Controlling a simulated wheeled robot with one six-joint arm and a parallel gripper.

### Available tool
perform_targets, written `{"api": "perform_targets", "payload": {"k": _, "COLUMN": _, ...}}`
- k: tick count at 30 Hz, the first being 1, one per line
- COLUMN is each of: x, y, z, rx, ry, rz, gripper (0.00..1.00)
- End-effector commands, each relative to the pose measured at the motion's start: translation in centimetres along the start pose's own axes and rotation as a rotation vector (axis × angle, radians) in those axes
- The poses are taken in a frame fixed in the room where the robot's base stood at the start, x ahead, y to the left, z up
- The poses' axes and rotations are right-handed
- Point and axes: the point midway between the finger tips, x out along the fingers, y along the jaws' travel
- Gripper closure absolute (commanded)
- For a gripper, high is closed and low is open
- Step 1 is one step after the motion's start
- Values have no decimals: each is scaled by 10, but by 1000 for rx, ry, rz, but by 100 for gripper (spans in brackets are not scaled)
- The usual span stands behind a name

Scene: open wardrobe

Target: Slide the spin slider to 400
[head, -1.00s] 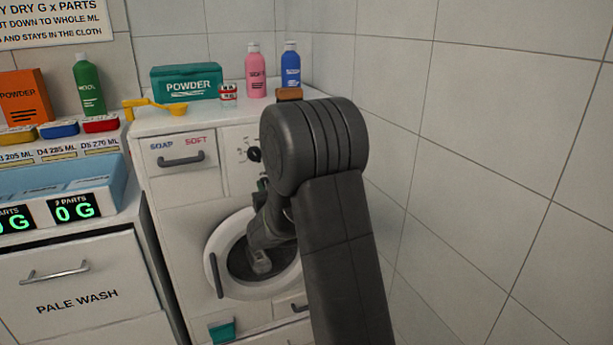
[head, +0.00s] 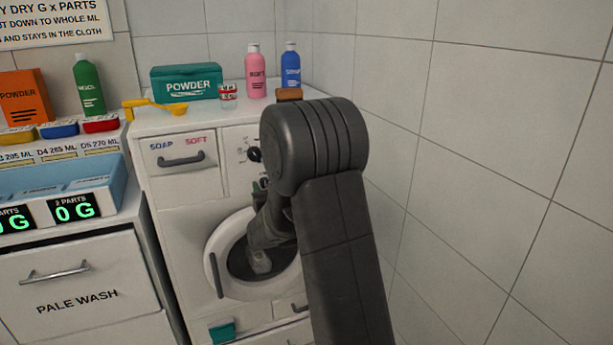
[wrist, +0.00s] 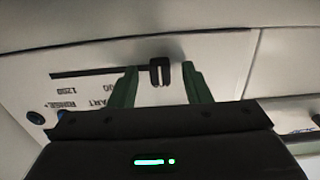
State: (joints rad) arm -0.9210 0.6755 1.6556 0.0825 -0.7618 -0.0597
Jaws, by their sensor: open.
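The spin slider's black knob (wrist: 160,72) shows in the wrist view at the right end of the visible part of its dark slot (wrist: 95,72). My gripper (wrist: 160,68) is open, with one green finger on each side of the knob. Small gaps show between knob and fingers; I cannot tell how deep the fingers reach around it. The panel print near the slot appears upside down and includes 1200; no 400 mark is readable. In the head view my arm hides the slider, and only a bit of green finger shows beside the washing machine (head: 175,235) panel.
The panel's dial (head: 254,155) and the round door (head: 213,262) are close to my arm. A blue button (wrist: 36,117) is on the panel in the wrist view. Bottles and a powder box (head: 186,84) stand on the machine top. A tiled wall is close on the right.

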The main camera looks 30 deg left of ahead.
Motion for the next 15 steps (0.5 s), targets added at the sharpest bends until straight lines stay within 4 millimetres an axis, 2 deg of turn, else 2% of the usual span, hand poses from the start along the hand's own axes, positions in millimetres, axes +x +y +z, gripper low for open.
{"api": "perform_targets", "payload": {"k": 5, "x": -6, "y": 0, "z": 1, "rx": 0, "ry": 1, "rz": 0, "gripper": 56}}
{"api": "perform_targets", "payload": {"k": 15, "x": -34, "y": 0, "z": 2, "rx": 0, "ry": 1, "rz": 0, "gripper": 56}}
